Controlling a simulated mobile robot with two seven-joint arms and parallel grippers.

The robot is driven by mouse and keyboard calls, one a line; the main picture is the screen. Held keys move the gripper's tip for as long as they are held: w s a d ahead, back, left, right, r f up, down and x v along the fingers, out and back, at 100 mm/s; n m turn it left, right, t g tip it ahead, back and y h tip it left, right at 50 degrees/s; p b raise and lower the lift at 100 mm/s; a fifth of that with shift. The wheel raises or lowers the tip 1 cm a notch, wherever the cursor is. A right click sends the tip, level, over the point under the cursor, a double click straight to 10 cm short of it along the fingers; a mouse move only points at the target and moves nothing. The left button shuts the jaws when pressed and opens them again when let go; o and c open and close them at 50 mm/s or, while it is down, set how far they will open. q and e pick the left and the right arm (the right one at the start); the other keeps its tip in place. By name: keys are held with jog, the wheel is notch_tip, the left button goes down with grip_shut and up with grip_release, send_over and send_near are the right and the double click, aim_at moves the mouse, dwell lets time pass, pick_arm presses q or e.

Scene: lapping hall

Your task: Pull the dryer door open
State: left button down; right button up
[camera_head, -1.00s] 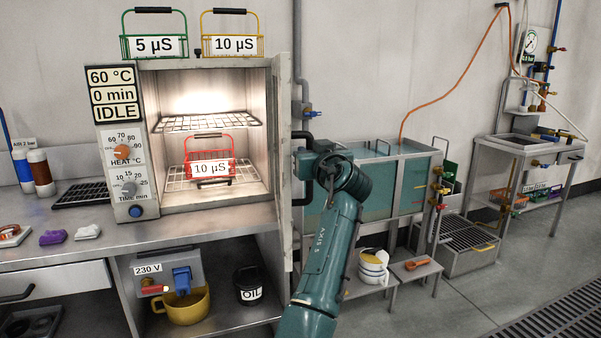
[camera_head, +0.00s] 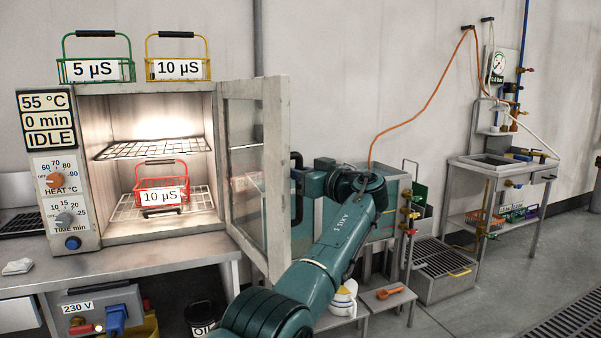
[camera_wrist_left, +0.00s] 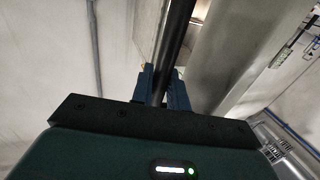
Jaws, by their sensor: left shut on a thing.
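The dryer (camera_head: 88,165) stands on the bench at the left, its lit chamber exposed. Its door (camera_head: 277,170), a pale metal frame around a glass pane, stands wide open on the right side of the chamber. The black door handle (camera_head: 297,160) is on the door's outer face; in the left wrist view the dark handle bar (camera_wrist_left: 176,35) runs between the fingers. My left gripper (camera_head: 302,182) is shut on this handle, and its blue fingers (camera_wrist_left: 161,86) show on both sides of the bar. The fingertips are partly hidden in the head view. My right gripper is not in view.
A red basket (camera_head: 161,185) marked 10 µS sits on the lower rack inside. Green (camera_head: 95,70) and yellow (camera_head: 178,68) baskets stand on top of the dryer. A tank (camera_head: 385,200) and a low stool (camera_head: 388,299) stand behind my arm. The floor at right is clear.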

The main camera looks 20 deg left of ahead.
pick_arm(q)
jog(key=shift+w+d+g, duration=0.1)
jog(key=shift+w+g, duration=0.15)
jog(key=shift+g, duration=0.05)
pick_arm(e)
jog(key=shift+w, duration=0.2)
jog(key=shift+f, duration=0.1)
pick_arm(q)
jog(key=c, duration=1.5)
grip_release()
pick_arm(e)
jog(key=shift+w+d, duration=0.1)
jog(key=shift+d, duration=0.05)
pick_arm(q)
jog(key=shift+o, duration=0.2)
jog(key=v, duration=1.3)
jog(key=shift+f+b, duration=0.15)
jog(key=shift+b, duration=0.3)
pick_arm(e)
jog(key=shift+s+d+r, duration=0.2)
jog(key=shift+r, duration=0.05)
